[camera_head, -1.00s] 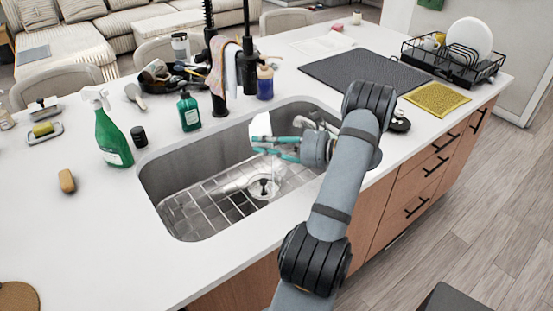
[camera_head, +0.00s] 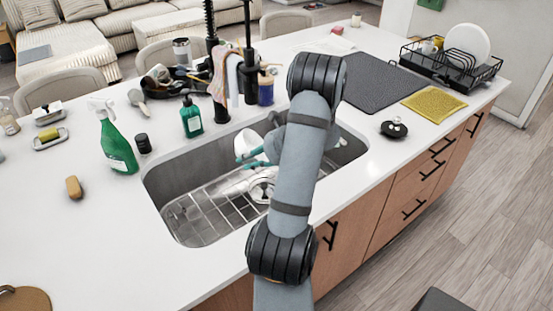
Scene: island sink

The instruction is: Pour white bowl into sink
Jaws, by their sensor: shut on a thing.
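The sink (camera_head: 180,172) is a grey basin set in the white counter, with a wire rack (camera_head: 212,214) and a drain on its floor. My gripper (camera_head: 252,157), with teal fingers, is over the middle of the sink, partly hidden behind my forearm. It is shut on the white bowl (camera_head: 247,142), of which only a small pale part shows left of my arm. The bowl appears tilted. Its contents cannot be seen.
A black faucet (camera_head: 250,65) with hanging cloths stands behind the sink. A green spray bottle (camera_head: 116,140), black jar (camera_head: 143,143) and green soap bottle (camera_head: 190,117) stand left of and behind it. A black lid-like item (camera_head: 394,128) lies at the right. The front-left counter is mostly clear.

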